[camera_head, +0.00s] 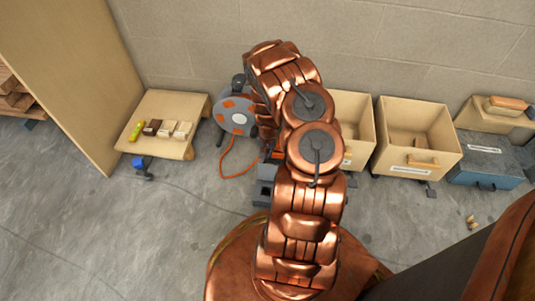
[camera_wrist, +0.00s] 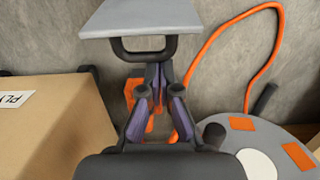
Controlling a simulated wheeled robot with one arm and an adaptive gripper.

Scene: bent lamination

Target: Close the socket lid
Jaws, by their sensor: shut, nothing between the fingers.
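In the wrist view, the socket lid appears to be the flat grey panel (camera_wrist: 165,18) at the top, with a dark loop handle (camera_wrist: 145,56) on its lower edge. Orange parts (camera_wrist: 133,92), perhaps of the socket, show behind my fingers. My gripper (camera_wrist: 159,76) is shut and empty, its purple-padded fingers together right at the handle. I cannot tell whether the fingertips touch it. In the head view, a grey unit (camera_head: 265,190) shows just left of my copper arm, which hides my gripper and most of that area.
A cable reel (camera_head: 237,117) with an orange cable (camera_head: 225,165) stands left of my arm. Wooden boxes (camera_head: 415,140) and a blue case (camera_head: 488,165) line the wall at right. A low wooden table (camera_head: 165,120) holds small blocks. Floor at the left front is clear.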

